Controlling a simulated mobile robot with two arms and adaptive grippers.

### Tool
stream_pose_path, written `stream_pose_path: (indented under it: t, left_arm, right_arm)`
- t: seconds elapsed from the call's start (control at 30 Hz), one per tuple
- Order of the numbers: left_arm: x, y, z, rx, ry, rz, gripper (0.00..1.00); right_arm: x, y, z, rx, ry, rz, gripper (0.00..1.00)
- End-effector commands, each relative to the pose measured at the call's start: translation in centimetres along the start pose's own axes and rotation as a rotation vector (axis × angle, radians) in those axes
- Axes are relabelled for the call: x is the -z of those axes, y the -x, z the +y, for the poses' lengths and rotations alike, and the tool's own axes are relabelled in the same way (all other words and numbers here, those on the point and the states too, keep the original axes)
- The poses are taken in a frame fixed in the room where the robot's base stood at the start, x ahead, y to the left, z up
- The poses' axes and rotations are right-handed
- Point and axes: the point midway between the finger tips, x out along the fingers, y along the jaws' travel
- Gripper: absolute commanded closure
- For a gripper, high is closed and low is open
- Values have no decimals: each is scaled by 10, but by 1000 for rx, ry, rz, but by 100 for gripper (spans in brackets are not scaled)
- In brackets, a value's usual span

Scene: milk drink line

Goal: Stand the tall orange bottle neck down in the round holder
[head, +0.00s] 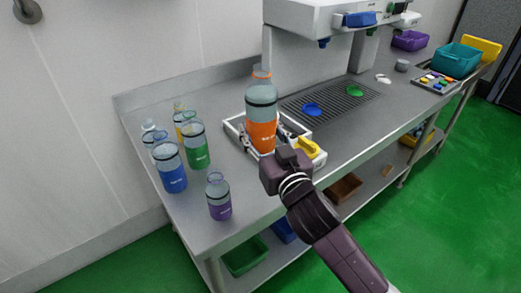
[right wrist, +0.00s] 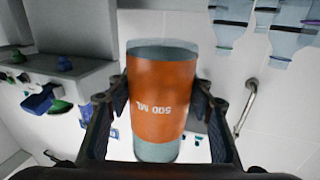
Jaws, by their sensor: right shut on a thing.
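The tall orange bottle (head: 261,112) is upright with its neck up, over the near part of the white tray (head: 233,126). It has a clear grey body and an orange band. My right gripper (head: 284,160) is shut on it; in the right wrist view the two fingers grip the orange band of the bottle (right wrist: 163,95) from both sides. Whether its base touches anything is hidden. A blue round piece (head: 312,109) and a green round piece (head: 355,91) sit on the dark grate; I cannot tell whether either is the round holder. My left gripper is not in view.
Several bottles stand at the left end of the steel table, including a blue one (head: 171,168), a green one (head: 196,146) and a purple one (head: 218,198). A yellow-handled item (head: 308,148) lies by the tray. A white machine (head: 315,17) overhangs the grate.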

Motion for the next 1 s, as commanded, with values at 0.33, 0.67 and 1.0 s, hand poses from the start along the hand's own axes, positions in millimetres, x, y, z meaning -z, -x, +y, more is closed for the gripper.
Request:
stream_pose_path:
  t: [0.33,0.67,1.0]
  left_arm:
    - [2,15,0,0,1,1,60]
    - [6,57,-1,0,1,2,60]
    - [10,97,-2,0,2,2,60]
  right_arm:
    - [46,0,0,-1,-1,1,71]
    - [87,0,0,0,-2,0,71]
    - [128,0,0,-1,-1,0,71]
